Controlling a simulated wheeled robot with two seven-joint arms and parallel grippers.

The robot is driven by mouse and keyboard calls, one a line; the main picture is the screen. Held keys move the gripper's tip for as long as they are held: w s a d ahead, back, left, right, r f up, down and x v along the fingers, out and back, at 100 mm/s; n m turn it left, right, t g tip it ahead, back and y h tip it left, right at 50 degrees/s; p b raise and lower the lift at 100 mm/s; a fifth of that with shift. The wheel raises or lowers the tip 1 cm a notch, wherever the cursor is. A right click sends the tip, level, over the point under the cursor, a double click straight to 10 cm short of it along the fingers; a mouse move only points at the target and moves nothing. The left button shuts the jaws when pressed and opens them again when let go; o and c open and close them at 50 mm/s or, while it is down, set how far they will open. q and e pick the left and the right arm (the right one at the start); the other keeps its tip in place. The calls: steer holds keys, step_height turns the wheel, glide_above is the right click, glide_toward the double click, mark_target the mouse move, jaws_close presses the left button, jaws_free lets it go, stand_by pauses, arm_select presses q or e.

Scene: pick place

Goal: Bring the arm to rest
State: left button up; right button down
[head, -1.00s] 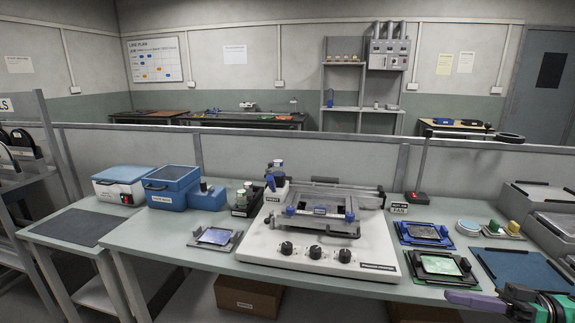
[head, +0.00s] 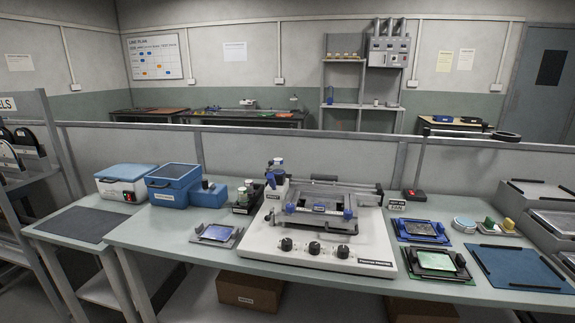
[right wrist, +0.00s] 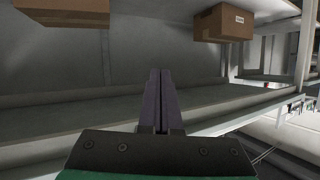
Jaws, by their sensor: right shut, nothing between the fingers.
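My right gripper (right wrist: 161,100) shows in the right wrist view with its two dark purple fingers together and nothing between them. It is apart from everything and faces the area under the bench, with a shelf-like ledge (right wrist: 60,122) beyond the fingers. Neither arm shows in the head view now, and my left gripper is in no view.
The bench (head: 175,240) carries a white machine (head: 325,260), a blue box (head: 173,183), a green board (head: 437,261) and a blue mat (head: 520,268). A magnifier (head: 507,136) overhangs at right.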

steer(key=s+a+f+g+h, duration=0.35)
steer(key=s+f+g, duration=0.35)
steer(key=s+f, duration=1.1)
steer(key=s+a+f+g, duration=0.2)
steer(key=s+a+f, duration=0.1)
steer(key=s, duration=0.6)
steer(key=s+a+f+g, duration=0.3)
steer(key=s+a, duration=0.3)
steer(key=s, duration=0.2)
steer(key=shift+s+n+p, duration=0.4)
steer(key=shift+p, duration=0.05)
